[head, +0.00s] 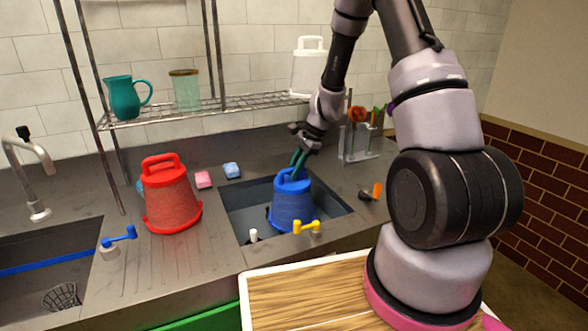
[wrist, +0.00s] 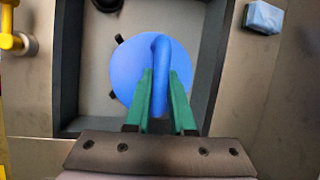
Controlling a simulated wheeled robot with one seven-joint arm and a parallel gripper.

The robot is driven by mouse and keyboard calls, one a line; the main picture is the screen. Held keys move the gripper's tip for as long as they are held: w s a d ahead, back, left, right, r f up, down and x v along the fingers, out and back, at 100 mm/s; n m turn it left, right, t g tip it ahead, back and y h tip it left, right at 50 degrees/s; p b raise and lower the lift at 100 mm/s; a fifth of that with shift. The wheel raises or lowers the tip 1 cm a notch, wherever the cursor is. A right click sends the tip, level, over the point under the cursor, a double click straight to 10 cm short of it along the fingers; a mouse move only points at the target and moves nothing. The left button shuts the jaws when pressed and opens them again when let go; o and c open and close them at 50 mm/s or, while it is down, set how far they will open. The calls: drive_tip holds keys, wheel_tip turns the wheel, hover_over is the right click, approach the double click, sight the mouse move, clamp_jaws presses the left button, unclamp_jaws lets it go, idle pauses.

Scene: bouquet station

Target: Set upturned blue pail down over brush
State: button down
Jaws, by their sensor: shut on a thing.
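The blue pail (head: 291,204) is upside down inside the sunken basin (head: 240,196), with its handle on top. It looks upright. My gripper (head: 298,160) has its green fingers shut on the pail's handle from above. In the wrist view my gripper (wrist: 160,85) pinches the handle of the blue pail (wrist: 125,72). I cannot tell whether the pail's rim touches the basin floor. No brush can be made out. Small dark bits show at the pail's edge in the wrist view, and I cannot tell what they belong to.
A red pail (head: 171,195) stands left of the basin, near pink (head: 203,180) and blue (head: 232,170) sponges. A yellow tap handle (head: 306,227) is at the basin's front edge. A rack (head: 185,108) holds a teal jug (head: 126,97), a glass and a white pail (head: 308,70).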

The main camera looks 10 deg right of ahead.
drive_tip(key=c, duration=0.7)
unclamp_jaws()
drive_tip(key=v, duration=1.1)
drive_tip(key=s+r+n+t+h, duration=0.1)
drive_tip(key=s+r+n+t, duration=0.1)
drive_tip(key=s+r, duration=0.6)
drive_tip(key=s+r+n+t+h, duration=0.1)
drive_tip(key=s+r+n+t, duration=0.1)
drive_tip(key=s+r+n, duration=0.3)
drive_tip(key=s+r+n+t+h, duration=0.1)
drive_tip(key=s+r+n+t, duration=0.1)
drive_tip(key=s+r, duration=0.9)
drive_tip(key=shift+s+d+r+n, duration=0.35)
drive_tip(key=shift+r+n, duration=0.1)
drive_tip(key=shift+n, duration=0.25)
